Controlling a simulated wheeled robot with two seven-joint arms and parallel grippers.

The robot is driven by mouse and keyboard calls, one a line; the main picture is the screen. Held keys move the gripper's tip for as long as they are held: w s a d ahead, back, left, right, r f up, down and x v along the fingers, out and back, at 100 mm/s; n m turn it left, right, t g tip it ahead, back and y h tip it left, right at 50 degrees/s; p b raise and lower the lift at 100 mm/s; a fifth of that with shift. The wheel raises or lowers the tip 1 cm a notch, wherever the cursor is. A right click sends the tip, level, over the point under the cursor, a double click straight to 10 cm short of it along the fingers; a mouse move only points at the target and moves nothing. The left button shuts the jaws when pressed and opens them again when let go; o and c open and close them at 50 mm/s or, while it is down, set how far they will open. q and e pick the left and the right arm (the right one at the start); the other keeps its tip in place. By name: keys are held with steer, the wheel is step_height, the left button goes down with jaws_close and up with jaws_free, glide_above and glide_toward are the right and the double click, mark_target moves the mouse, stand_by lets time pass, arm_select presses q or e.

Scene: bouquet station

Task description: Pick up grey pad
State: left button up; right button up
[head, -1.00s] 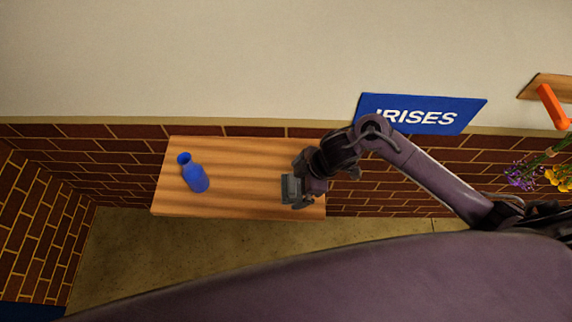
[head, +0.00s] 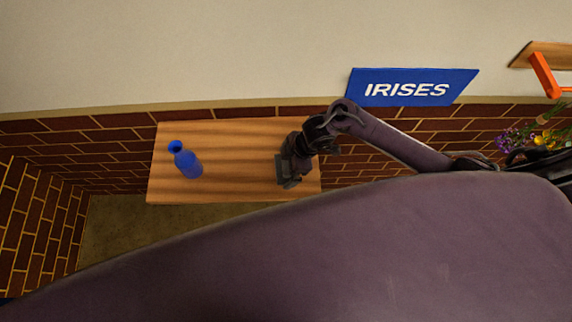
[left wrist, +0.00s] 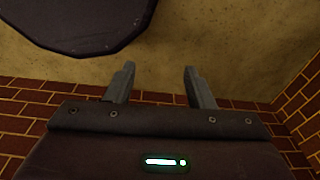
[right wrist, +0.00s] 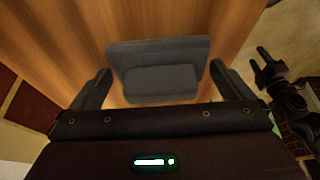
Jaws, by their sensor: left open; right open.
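The grey pad (right wrist: 155,62) shows in the right wrist view as a dark grey block with a raised, smaller front part, over the wooden table. My right gripper (right wrist: 163,88) is open, with one finger to each side of the pad and gaps between. In the head view my right gripper (head: 288,178) is over the right end of the table and mostly hides the pad there. My left gripper (left wrist: 158,72) is open and empty over bare floor in the left wrist view; it is not seen in the head view.
The wooden table (head: 235,185) stands against a brick wall. A blue IRISES sign (head: 410,88) hangs on the wall. Flowers (head: 545,137) and an orange object (head: 543,75) are at far right.

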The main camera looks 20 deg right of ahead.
steer(key=c, duration=0.7)
arm_select(q)
steer(key=s, duration=0.2)
steer(key=shift+s+a+f, duration=0.1)
steer(key=shift+s+f, duration=0.05)
steer(key=shift+s, duration=0.2)
steer(key=shift+w, duration=0.1)
arm_select(e)
steer(key=shift+r, duration=0.15)
steer(key=shift+r, duration=0.3)
arm_select(q)
steer(key=shift+w+r+p, duration=0.3)
steer(key=shift+r+p, duration=0.4)
steer(key=shift+r, duration=0.05)
arm_select(e)
steer(key=shift+r, duration=9.6)
